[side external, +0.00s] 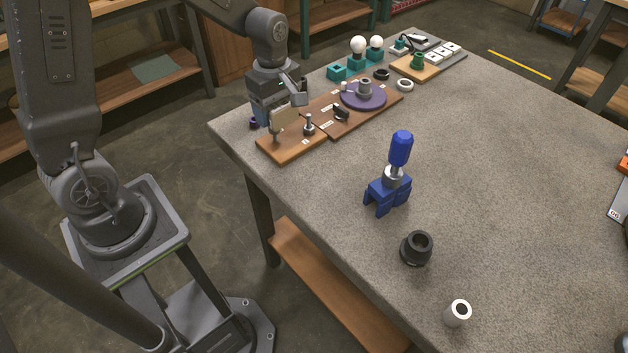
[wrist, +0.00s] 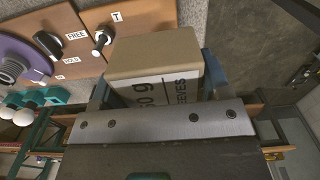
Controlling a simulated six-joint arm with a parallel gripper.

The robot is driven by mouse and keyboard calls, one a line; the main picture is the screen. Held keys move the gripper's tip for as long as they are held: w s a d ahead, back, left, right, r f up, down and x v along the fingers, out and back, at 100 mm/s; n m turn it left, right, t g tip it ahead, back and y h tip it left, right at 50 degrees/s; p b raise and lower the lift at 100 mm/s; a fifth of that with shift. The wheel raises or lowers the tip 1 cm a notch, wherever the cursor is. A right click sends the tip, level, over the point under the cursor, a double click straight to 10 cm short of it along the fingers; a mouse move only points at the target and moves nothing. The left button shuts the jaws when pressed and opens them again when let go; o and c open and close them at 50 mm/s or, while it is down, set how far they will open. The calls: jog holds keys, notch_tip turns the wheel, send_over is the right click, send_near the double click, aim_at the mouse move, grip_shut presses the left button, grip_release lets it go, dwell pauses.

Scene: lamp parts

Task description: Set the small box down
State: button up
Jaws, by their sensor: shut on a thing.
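The small box (wrist: 155,55) is tan with a white label reading "50 g" and "SLEEVES", partly covered by my gripper. In the wrist view it sits between the two blue fingers of my gripper (wrist: 160,78). In the side view the box (side external: 286,121) shows at the near left end of the wooden board, beside my gripper (side external: 266,116). My gripper is shut on it. I cannot tell whether the underside of the box touches anything.
The table's left edge is close.

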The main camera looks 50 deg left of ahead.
jog(key=shift+s+f, duration=0.15)
jog(key=shift+s, duration=1.05)
jog(key=shift+s+d+f, duration=0.1)
jog(key=shift+d+f, duration=0.1)
jog(key=shift+d, duration=0.1)
send_over(314, 183)
notch_tip(314, 183, down, 7)
jog(key=shift+r, duration=0.2)
jog(key=shift+f, duration=2)
jog(key=shift+f, duration=0.2)
jog(key=o, duration=1)
jog(key=shift+r, duration=0.1)
